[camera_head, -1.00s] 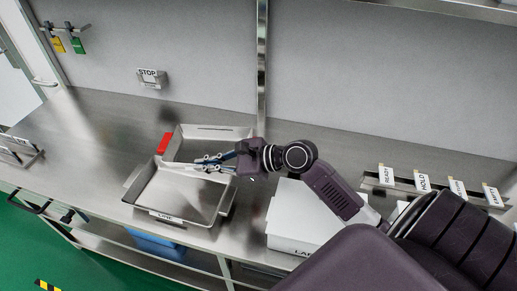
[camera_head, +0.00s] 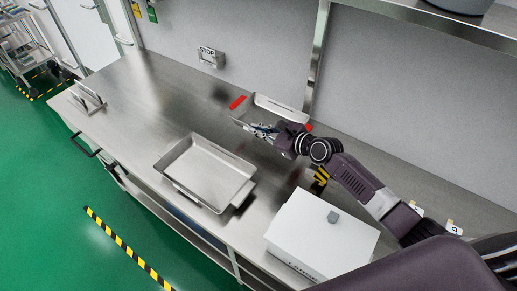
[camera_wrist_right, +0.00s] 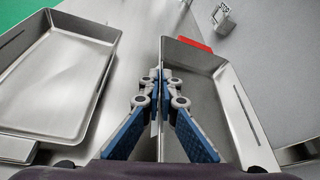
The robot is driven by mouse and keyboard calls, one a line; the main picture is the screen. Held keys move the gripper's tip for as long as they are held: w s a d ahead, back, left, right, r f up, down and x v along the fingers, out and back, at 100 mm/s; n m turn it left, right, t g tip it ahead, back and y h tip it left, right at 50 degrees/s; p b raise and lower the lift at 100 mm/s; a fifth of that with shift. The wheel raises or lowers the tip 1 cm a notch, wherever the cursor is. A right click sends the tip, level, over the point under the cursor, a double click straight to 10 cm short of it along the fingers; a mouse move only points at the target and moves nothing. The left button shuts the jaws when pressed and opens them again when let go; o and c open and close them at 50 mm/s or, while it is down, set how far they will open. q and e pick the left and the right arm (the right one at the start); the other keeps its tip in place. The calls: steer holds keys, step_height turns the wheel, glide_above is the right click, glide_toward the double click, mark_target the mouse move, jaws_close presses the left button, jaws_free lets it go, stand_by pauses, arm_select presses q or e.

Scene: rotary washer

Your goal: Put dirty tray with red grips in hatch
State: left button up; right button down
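The tray with red grips (camera_head: 283,103) is at the back of the steel counter, close to the wall. One red grip (camera_head: 238,102) shows at its left end and another at its right, partly behind my gripper. My right gripper (camera_head: 262,130) is at the tray's near side. In the right wrist view its fingertips (camera_wrist_right: 160,88) are closed together on the tray's near wall, and the tray interior (camera_wrist_right: 195,85) lies to their right. I cannot tell whether the tray is clear of the counter. My left gripper is not in view. I cannot make out a hatch.
A plain steel tray (camera_head: 207,172) sits on the counter nearer the front edge, apart from the red-grip tray. A white lidded box (camera_head: 322,235) stands front right. A STOP switch (camera_head: 211,57) is on the back wall. The counter's left stretch is mostly clear.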

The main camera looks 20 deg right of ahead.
step_height(320, 180, down, 5)
steer(key=shift+w+r+b, duration=0.1)
steer(key=shift+r+b, duration=0.1)
steer(key=shift+b, duration=0.6)
step_height(320, 180, down, 4)
steer(key=shift+f+b, duration=0.1)
steer(key=shift+b, duration=1.05)
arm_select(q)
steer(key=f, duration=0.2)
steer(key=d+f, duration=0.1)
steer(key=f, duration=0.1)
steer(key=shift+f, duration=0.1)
arm_select(e)
steer(key=c, duration=2.6)
jaws_free()
steer(key=shift+f, duration=0.1)
steer(key=o, duration=0.4)
steer(key=shift+o, duration=0.2)
steer(key=shift+s+d, duration=0.1)
steer(key=shift+s, duration=0.1)
